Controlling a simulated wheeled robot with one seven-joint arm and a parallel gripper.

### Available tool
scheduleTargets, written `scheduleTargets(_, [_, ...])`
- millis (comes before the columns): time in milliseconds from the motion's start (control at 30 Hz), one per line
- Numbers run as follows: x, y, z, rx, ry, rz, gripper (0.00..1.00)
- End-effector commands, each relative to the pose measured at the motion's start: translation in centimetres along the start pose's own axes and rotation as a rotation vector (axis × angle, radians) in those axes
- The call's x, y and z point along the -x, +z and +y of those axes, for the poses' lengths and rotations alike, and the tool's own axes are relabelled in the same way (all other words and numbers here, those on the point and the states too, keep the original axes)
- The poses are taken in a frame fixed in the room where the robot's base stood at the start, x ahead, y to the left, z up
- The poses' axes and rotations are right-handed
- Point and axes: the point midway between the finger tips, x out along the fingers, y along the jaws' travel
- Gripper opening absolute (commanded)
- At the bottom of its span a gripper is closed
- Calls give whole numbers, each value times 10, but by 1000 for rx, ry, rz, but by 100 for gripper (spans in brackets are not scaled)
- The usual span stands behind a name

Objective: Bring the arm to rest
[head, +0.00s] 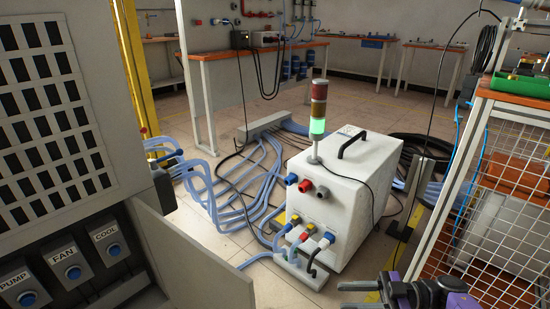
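My gripper (357,296) is at the bottom edge, right of centre. It is dark grey with purple parts, and its two dark fingers point left with a gap between them. Nothing shows between them except what looks like floor behind. The picture's bottom edge cuts off part of it. The white heater box (345,205) stands on the floor behind it, apart from it. The box has a black handle, red and blue knobs, and a signal tower (318,108) with its green section lit.
A grey cabinet (85,130) at left has PUMP, FAN and COOL buttons (73,272) and an open door panel (178,250). Blue hoses (205,190) cover the floor left of the box. A wire-mesh bench (505,180) stands at right. Open floor lies at the back.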

Motion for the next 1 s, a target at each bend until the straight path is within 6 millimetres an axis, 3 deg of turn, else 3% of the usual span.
scheduleTargets(267, [-10,-24,46,202,131,9,34])
scheduleTargets(400, [-25,-46,68,328,232,52,34])
scheduleTargets(600, [-56,-77,86,472,407,152,34])
scheduleTargets(800, [-86,-111,82,555,663,283,34])
scheduleTargets(1000, [-90,-131,56,531,952,372,34])
